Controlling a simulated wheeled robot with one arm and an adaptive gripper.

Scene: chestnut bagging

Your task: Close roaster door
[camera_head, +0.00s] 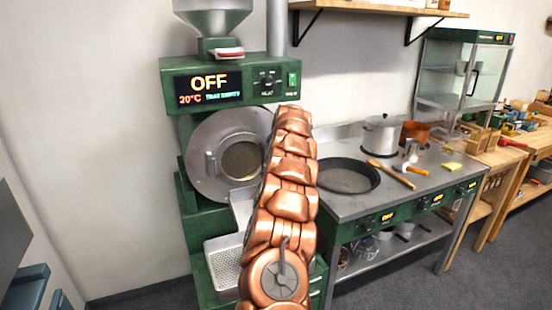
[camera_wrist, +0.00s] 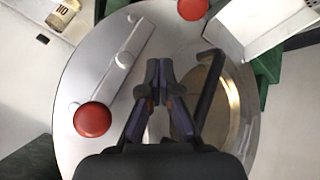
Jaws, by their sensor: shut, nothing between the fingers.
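The green roaster (camera_head: 176,97) stands at the left in the head view, its display reading OFF, 20°C and what looks like tray empty. Its round steel front (camera_head: 205,150) has a tan round centre (camera_head: 243,160), partly covered by my copper arm. In the wrist view the steel front (camera_wrist: 95,75) fills the middle, with red knobs and a black bent door handle (camera_wrist: 208,88) beside a brassy round rim (camera_wrist: 235,100). I cannot tell whether the door sits fully closed. My gripper (camera_wrist: 159,80) is shut and empty, in front of the steel face left of the handle. My arm hides it in the head view.
A steel chute (camera_head: 241,208) and perforated tray (camera_head: 222,262) sit below the roaster's front. The steel stove counter (camera_head: 350,207) at right holds a black pan (camera_head: 347,176), a pot (camera_head: 382,137) and wooden utensils.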

